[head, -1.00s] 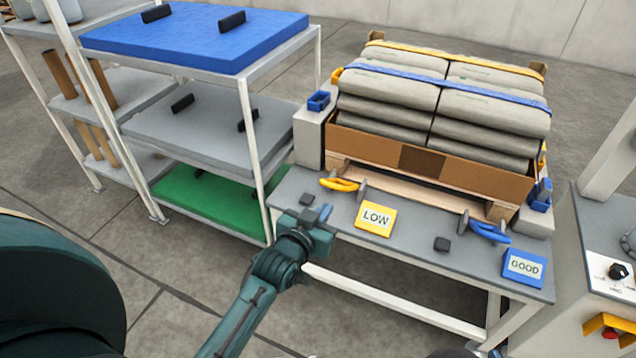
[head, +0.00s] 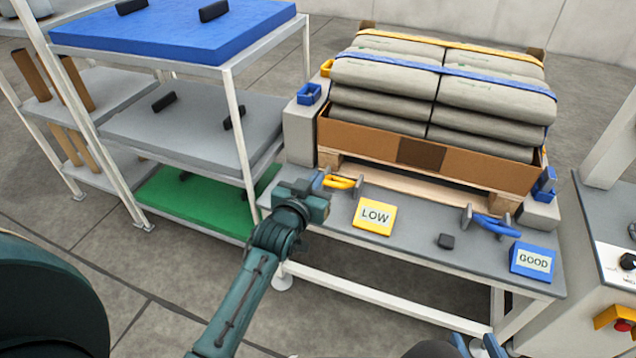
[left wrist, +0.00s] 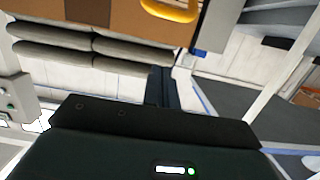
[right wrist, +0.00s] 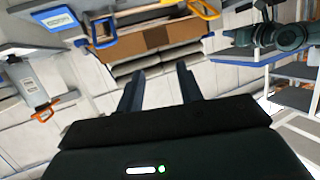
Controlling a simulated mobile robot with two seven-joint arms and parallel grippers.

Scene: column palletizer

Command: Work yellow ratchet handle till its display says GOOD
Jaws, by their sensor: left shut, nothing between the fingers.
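The yellow ratchet handle (head: 343,182) sits at the back of the grey bench, below the left part of the pallet. It also shows at the top of the left wrist view (left wrist: 172,10). Its yellow display (head: 374,215) reads LOW. My left gripper (head: 322,182) is just left of the handle; whether they touch is unclear. Its fingers are together and empty in the left wrist view (left wrist: 160,72). My right gripper (right wrist: 160,78) is open and empty; its fingers show at the bottom edge of the head view.
A blue ratchet handle (head: 497,225) and a blue display (head: 533,262) reading GOOD stand at the bench's right. Strapped grey sacks (head: 440,90) fill the pallet box behind. A shelf rack (head: 190,128) stands left. A black block (head: 445,241) lies mid-bench.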

